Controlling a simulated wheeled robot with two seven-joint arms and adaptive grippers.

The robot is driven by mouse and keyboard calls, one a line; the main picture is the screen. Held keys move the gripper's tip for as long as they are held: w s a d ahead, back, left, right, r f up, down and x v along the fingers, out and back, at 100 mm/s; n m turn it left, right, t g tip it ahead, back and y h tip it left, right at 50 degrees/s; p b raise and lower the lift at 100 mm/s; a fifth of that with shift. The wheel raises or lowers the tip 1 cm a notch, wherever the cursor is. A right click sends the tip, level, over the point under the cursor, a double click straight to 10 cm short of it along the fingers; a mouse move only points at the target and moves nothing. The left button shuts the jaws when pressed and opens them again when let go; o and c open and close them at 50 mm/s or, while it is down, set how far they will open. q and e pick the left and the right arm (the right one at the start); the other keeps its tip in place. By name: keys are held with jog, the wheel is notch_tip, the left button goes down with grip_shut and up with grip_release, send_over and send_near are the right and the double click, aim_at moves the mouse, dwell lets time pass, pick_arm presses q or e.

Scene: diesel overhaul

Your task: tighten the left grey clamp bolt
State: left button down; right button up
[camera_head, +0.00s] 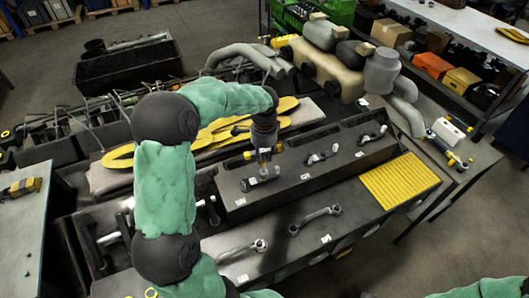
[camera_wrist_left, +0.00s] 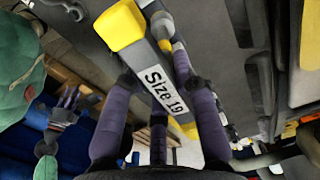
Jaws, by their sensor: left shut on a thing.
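My left gripper (camera_head: 264,146) points down over the left part of the dark engine block. It is shut on a grey tool with yellow ends (camera_wrist_left: 165,80), labelled "Size 19", held crosswise between the purple fingers in the left wrist view. In the head view, the left grey clamp (camera_head: 262,179) lies on the block just below the gripper. Its bolt is partly hidden by the gripper and tool, and I cannot tell whether the tool touches it. My right gripper is out of view; only a green sleeve shows at the lower right.
Two more clamps (camera_head: 321,157) (camera_head: 372,136) sit along the block to the right. A yellow ribbed mat (camera_head: 400,181) is at the right end. Yellow flat parts (camera_head: 215,133) and large grey pipes (camera_head: 248,57) are behind.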

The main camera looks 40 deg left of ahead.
pick_arm(q)
jog(key=m+p, duration=0.1)
jog(key=m, duration=0.4)
jog(key=shift+a+r+m+p, duration=0.2)
jog(key=shift+m+p, duration=0.1)
jog(key=shift+p, duration=0.05)
jog(key=m+p, duration=0.1)
jog(key=m, duration=0.3)
jog(key=shift+s+m+p, duration=0.1)
jog(key=shift+m+p, duration=0.2)
jog(key=shift+p, duration=0.05)
jog(key=m+p, duration=0.2)
jog(key=m, duration=0.3)
jog(key=shift+a, duration=0.15)
jog(key=m+p, duration=0.2)
jog(key=m, duration=0.1)
jog(key=shift+s+f+m, duration=0.1)
jog(key=shift+m, duration=0.2)
jog(key=shift+f+m, duration=0.15)
jog(key=shift+m, duration=0.45)
